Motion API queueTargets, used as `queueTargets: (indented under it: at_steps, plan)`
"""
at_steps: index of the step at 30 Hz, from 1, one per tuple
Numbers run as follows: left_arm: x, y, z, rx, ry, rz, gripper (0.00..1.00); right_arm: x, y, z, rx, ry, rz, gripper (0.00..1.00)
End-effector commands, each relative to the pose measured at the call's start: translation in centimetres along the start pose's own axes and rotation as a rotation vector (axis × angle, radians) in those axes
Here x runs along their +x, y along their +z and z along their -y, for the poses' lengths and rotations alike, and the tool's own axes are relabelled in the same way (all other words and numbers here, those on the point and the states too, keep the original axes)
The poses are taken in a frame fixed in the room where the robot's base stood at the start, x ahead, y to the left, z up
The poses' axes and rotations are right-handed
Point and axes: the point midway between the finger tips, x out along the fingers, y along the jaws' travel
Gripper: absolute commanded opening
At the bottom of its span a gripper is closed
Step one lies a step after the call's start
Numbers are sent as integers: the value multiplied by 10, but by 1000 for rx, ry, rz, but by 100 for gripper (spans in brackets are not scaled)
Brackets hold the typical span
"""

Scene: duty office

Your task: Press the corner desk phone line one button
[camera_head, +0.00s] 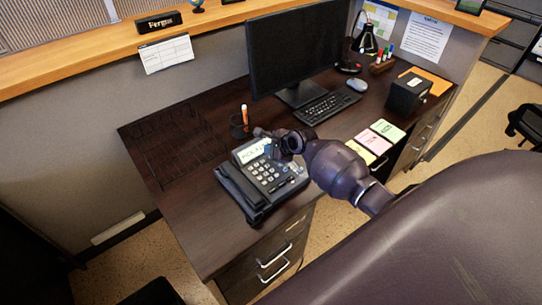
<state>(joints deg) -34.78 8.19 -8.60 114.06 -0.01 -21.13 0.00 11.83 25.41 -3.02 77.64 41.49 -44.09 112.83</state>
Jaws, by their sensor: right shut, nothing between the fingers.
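The dark desk phone (262,182) sits on the front left part of the brown desk, with its handset (240,192) along its left side. Its lit screen (252,150) and number keypad (266,172) show. My right arm reaches in from the right, and my right gripper (270,150) is over the upper right part of the phone, beside the screen. It is shut and empty. It hides part of the phone there. I cannot make out the line one button or tell whether the fingertips touch the phone. My left gripper is not in view.
A black wire rack (176,145) stands left of the phone and a pen cup (240,127) behind it. The monitor (297,50), keyboard (328,106) and sticky notes (380,138) lie farther right. The desk's front left corner is clear.

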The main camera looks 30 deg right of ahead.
Motion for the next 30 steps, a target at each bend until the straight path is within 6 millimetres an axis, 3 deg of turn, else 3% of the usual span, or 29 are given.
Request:
queueTargets:
  at_steps: [30]
  plan:
    - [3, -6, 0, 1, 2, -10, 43, 6, -4, -4, 1, 0, 1, 0]
